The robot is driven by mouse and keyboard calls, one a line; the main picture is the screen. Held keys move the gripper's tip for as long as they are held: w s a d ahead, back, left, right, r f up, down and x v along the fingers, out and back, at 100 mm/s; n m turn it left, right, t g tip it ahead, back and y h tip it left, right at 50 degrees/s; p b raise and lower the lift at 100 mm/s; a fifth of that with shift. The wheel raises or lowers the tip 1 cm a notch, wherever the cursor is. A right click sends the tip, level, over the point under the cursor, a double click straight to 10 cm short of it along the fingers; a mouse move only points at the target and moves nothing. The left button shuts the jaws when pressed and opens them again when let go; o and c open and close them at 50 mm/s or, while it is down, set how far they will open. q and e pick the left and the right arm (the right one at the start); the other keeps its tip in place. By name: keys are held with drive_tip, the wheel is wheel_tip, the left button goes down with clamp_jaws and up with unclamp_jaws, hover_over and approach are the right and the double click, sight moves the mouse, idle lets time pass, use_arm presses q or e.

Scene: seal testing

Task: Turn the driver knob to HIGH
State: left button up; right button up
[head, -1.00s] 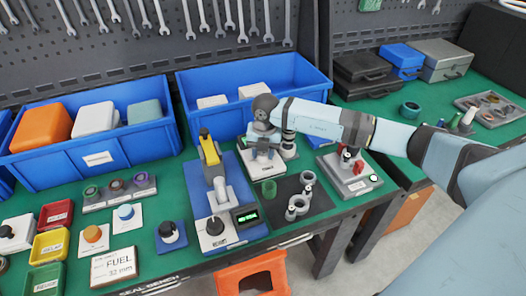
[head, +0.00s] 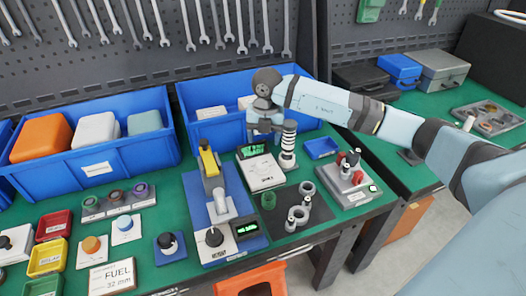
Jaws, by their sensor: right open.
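I cannot tell which knob is the driver knob, as the small labels are not readable. A black knob (head: 213,237) sits at the front of the blue-based press with a yellow lever (head: 208,162). Another black knob (head: 167,242) stands on a blue block to its left. My right gripper (head: 264,136) is open, pointing down above the back of a white device with a green screen (head: 266,172), beside a black-and-white striped column (head: 288,146). Its fingertips are small and partly unclear. My left gripper is out of view.
A small display (head: 246,230) is lit green beside the press knob. A grey fixture with red parts (head: 347,183) and a dark mat with grey rings (head: 297,216) lie to the right. Blue bins (head: 245,80) stand behind. A blue tray (head: 321,148) lies under my right arm.

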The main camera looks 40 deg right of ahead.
drive_tip(key=shift+s+d+r, duration=0.1)
drive_tip(key=shift+r, duration=1.7)
